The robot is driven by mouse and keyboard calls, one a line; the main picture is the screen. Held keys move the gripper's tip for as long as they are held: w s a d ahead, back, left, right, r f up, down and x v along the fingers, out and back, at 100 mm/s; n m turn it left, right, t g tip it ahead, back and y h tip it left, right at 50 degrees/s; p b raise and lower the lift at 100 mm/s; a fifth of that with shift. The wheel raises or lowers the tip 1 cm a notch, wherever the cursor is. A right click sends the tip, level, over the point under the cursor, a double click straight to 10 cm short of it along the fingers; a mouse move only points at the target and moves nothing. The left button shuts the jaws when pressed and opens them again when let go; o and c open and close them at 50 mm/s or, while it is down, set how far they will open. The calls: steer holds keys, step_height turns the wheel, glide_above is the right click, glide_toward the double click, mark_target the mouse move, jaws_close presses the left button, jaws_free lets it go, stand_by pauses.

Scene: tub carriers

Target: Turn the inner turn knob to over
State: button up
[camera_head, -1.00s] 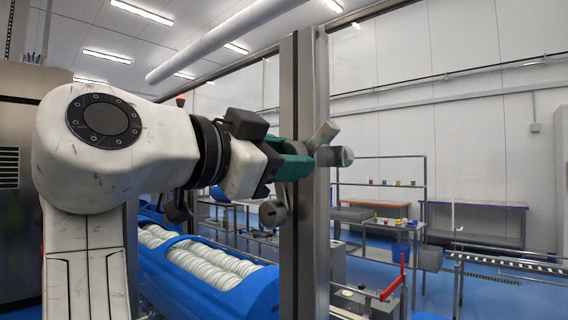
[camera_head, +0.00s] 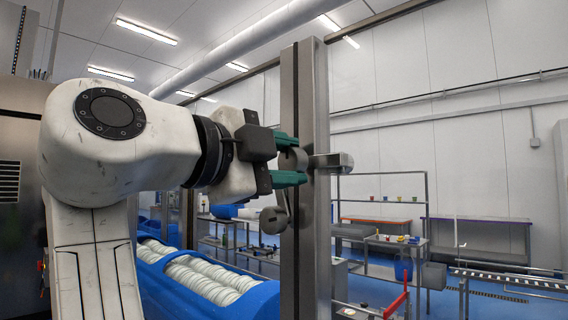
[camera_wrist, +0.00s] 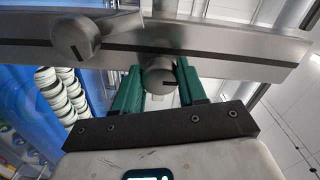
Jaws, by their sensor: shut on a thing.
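A grey metal post (camera_head: 305,250) stands upright before me. A round grey turn knob (camera_head: 292,160) sits on its near side; it also shows in the wrist view (camera_wrist: 158,78). My gripper (camera_head: 290,159) has green fingers, one above and one below this knob, and is shut on it. In the wrist view the fingers (camera_wrist: 157,90) stand either side of the knob. A second round knob (camera_head: 273,220) with a dark slot (camera_wrist: 77,38) sits lower on the post, free of my gripper. A grey lever (camera_head: 328,161) sticks out level on the post's far side.
A blue tub (camera_head: 240,305) with rows of white discs stands left of the post, below my arm. Metal tables (camera_head: 400,243) and a conveyor (camera_head: 510,283) stand farther back on the right. A red handle (camera_head: 396,305) stands low right of the post.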

steer(key=shift+w+f, duration=0.1)
steer(key=shift+w, duration=0.05)
stand_by(0.3)
steer(key=o, duration=1.1)
steer(key=shift+c, duration=0.2)
steer(key=b+v, duration=0.1)
steer(key=v, duration=1)
steer(key=shift+b, duration=0.35)
